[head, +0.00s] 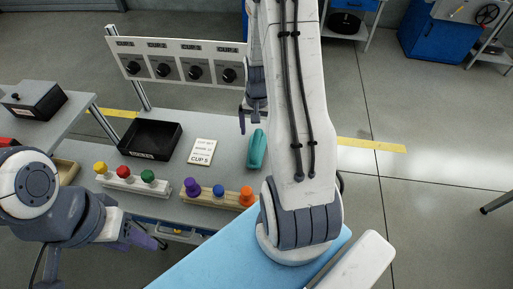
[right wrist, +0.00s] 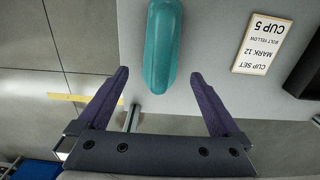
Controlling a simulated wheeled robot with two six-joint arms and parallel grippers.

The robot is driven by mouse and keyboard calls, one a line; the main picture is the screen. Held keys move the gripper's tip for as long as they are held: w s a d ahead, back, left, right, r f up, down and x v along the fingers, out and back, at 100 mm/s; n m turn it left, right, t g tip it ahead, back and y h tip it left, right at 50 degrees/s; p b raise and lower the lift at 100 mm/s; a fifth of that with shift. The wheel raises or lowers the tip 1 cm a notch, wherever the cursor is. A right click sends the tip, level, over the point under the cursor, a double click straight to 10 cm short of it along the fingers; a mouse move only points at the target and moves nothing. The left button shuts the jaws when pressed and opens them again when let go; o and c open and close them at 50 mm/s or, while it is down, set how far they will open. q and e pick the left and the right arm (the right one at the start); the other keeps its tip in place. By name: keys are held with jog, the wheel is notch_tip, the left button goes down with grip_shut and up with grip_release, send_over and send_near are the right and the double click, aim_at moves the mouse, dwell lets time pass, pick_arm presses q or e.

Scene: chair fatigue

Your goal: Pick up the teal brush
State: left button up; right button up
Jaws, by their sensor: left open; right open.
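The teal brush (head: 257,149) lies on the grey table, right of the CUP 5 card and partly beside my right arm. In the right wrist view, the teal brush (right wrist: 162,42) runs down from the top edge, and its near end shows between the fingertips. My right gripper (head: 249,119) is open and empty at the far side of the brush; its two purple fingers (right wrist: 160,73) stand apart on either side. I cannot tell its height above the brush. My left gripper (head: 150,240) is open, low at the table's front left, away from the brush.
A CUP 5 card (head: 202,152) and a black tray (head: 151,139) lie left of the brush. A wooden block with purple, blue and orange knobs (head: 219,195) and a white block with coloured knobs (head: 127,181) stand nearer. A panel of dials (head: 178,61) stands behind.

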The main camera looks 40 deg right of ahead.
aim_at(257, 138)
jog(key=f, duration=0.7)
jog(key=shift+s+a+f, duration=0.15)
jog(key=shift+a+f, duration=0.15)
jog(key=shift+f, duration=0.05)
jog(key=shift+c, duration=0.3)
jog(key=c, duration=1.5)
jog(key=shift+r, duration=0.1)
jog(key=shift+r, duration=0.55)
notch_tip(257, 138, up, 3)
jog(key=s+d+r, duration=0.1)
jog(key=s+r, duration=0.1)
jog(key=s, duration=0.1)
jog(key=s+d+r, duration=0.2)
jog(key=s, duration=0.2)
jog(key=s+d+r, duration=0.2)
jog(key=s, duration=0.1)
jog(key=shift+s+d+r, duration=0.2)
jog(key=shift+r, duration=0.2)
